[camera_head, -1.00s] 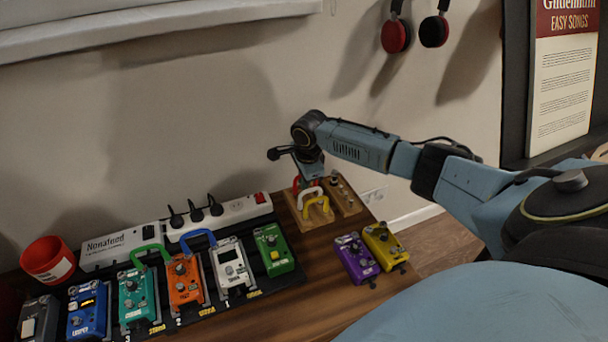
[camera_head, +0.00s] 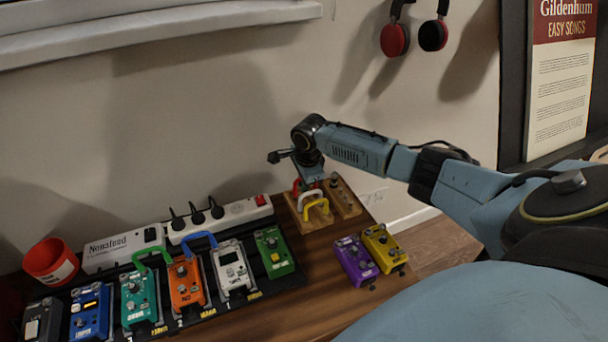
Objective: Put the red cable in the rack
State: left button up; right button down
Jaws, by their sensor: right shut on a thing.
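The red cable (camera_head: 297,187) is a small red loop at the back of the wooden rack (camera_head: 289,199), behind a white cable (camera_head: 308,201) and a yellow cable (camera_head: 316,207) that stand in the rack. My right gripper (camera_head: 302,180) points down over the back of the rack and is shut on the red cable. Its fingertips are small and mostly hidden. I cannot tell whether the red cable is fully seated in the rack. My left gripper is not in view.
A second wooden block with knobs (camera_head: 345,198) adjoins the rack on the right. A power strip (camera_head: 225,217) lies to the left. A row of pedals, including a green pedal (camera_head: 273,252), stands in front. A purple pedal (camera_head: 354,260) and a yellow pedal (camera_head: 383,247) stand front right.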

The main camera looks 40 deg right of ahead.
jog(key=shift+f, duration=1.05)
dwell(0.4)
jog(key=c, duration=1)
grip_release()
jog(key=shift+c, duration=0.2)
notch_tip(320, 180, up, 8)
jog(key=p, duration=1)
